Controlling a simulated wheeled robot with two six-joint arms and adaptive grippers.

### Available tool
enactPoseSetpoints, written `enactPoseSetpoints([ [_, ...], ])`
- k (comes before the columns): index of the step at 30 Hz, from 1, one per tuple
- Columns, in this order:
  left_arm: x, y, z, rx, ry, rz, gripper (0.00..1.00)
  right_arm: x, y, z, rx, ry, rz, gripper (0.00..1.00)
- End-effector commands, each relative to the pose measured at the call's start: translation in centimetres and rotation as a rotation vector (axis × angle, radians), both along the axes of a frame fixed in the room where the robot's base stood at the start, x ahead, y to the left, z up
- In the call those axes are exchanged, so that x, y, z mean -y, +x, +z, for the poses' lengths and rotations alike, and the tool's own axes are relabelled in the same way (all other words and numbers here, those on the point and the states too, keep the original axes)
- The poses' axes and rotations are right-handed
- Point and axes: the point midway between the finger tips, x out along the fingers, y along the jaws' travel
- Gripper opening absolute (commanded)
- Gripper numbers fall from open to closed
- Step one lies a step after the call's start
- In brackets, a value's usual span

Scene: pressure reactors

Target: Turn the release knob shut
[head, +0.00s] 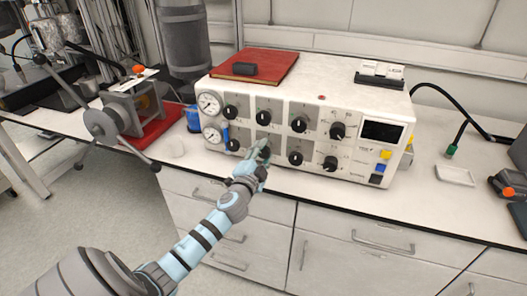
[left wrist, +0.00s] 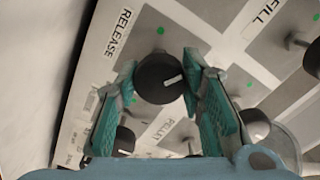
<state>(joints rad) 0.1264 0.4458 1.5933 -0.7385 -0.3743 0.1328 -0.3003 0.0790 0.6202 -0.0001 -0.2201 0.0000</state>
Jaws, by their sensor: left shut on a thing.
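The release knob (left wrist: 158,80) is a round black knob with a white pointer line, below the word RELEASE in the left wrist view. Its pointer lies to the right and slightly up in that view. My left gripper (head: 262,152) is at the lower row of knobs on the white control box (head: 352,105) in the head view. Its two teal fingers stand on either side of the release knob and are shut on it. In the head view the fingers hide most of this knob. My right gripper is not in view.
Other black knobs (head: 295,158) sit close beside my left gripper. Two gauges (head: 209,103) and a blue lever (head: 226,135) are at the box's left, a dark screen (head: 382,131) at its right. A red book (head: 255,67) lies on top. The bench front (head: 300,189) is clear.

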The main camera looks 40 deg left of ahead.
Motion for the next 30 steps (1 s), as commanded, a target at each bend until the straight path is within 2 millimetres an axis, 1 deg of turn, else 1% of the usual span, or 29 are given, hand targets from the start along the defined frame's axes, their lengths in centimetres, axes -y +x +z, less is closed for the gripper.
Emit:
enactPoseSetpoints([
  [21, 0.0, 0.0, -0.1, -0.225, 0.632, -0.001, 0.08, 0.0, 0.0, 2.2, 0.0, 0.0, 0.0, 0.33],
  [30, 0.0, 0.0, -0.1, -0.298, 0.845, -0.002, 0.08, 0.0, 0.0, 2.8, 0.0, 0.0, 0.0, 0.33],
])
